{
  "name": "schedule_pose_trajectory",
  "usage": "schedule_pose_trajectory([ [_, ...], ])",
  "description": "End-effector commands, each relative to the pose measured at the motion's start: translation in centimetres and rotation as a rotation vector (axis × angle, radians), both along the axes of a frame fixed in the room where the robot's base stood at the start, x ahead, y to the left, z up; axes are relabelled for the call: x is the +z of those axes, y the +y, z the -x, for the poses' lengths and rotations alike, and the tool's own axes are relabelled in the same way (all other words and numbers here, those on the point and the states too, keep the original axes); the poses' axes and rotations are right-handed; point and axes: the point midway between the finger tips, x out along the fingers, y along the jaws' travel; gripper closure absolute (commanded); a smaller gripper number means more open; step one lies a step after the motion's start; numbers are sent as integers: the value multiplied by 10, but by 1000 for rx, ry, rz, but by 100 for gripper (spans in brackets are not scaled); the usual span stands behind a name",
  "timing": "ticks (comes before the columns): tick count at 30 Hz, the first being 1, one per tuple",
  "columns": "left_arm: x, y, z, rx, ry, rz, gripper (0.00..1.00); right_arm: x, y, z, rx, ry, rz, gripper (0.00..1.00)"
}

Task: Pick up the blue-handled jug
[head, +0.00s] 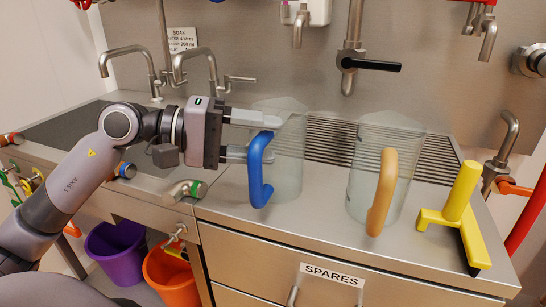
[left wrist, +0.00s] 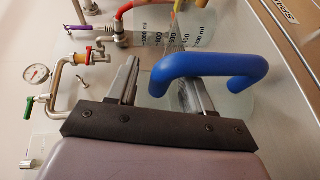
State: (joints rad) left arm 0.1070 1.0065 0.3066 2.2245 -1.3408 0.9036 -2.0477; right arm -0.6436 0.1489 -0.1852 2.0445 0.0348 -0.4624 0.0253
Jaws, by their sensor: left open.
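The blue-handled jug (head: 288,165) is a clear vessel standing upright on the steel counter, its blue handle (head: 257,172) facing left and toward me. My left gripper (head: 272,136) is open at the handle, one finger above the other in the head view. In the left wrist view the blue handle (left wrist: 215,64) arches across the right-hand finger, and one end of it lies between the two fingers (left wrist: 162,85). The handle hides part of that finger. I cannot tell whether a finger touches the handle. My right gripper is not in view.
A clear jug with an orange handle (head: 381,190) stands to the right. Beyond it is a yellow T-shaped piece (head: 458,215). Taps (head: 354,60) hang behind. A valve (head: 185,190) sits near the counter's front left. Purple (head: 115,252) and orange (head: 170,278) buckets are below.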

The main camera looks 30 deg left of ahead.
Motion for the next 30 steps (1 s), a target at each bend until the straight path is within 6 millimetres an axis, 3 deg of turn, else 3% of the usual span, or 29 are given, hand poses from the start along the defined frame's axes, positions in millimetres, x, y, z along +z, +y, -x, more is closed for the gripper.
schedule_pose_trajectory([
  [10,-1,-3,-2,0,1,0,49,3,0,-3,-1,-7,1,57],
  [15,-1,-3,-2,0,1,0,100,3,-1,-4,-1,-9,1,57],
  [30,7,-3,-2,0,-3,0,100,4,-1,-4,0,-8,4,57],
])
